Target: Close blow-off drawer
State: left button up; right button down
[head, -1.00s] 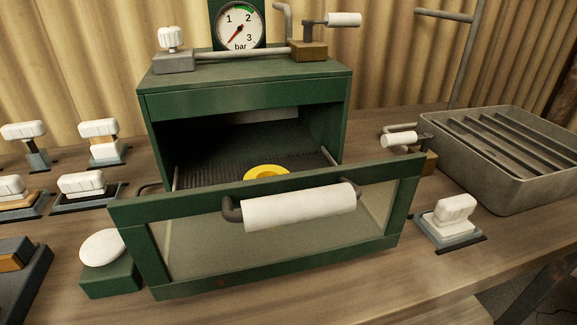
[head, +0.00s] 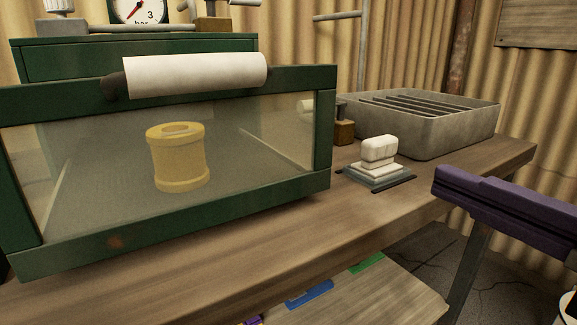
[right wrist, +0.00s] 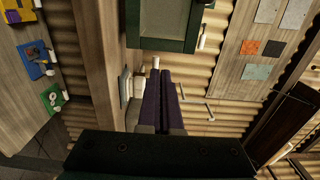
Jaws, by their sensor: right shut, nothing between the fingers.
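The green blow-off drawer (head: 285,185) stands pulled out toward me from the green cabinet (head: 150,55). Its front has a clear window and a thick white bar handle (head: 195,75) along the top. A yellow ribbed cylinder (head: 177,158) shows through the window inside the drawer. My right gripper (head: 440,182) has dark purple fingers and is shut and empty. It is to the right of the drawer, apart from it, over the front edge of the bench. In the right wrist view the fingers (right wrist: 168,78) lie together. My left gripper is not in view.
A white-topped switch block (head: 378,160) sits on the wooden bench (head: 225,260) between the drawer and the grey slatted tray (head: 460,130). A gauge (head: 140,10) stands on the cabinet. A lower shelf (head: 375,295) holds coloured items. Bench in front of the drawer is clear.

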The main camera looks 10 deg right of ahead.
jog(key=p, duration=0.3)
send_near(328, 132)
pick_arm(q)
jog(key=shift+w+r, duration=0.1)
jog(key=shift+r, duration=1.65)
pick_arm(e)
jog(key=shift+x, duration=3.4)
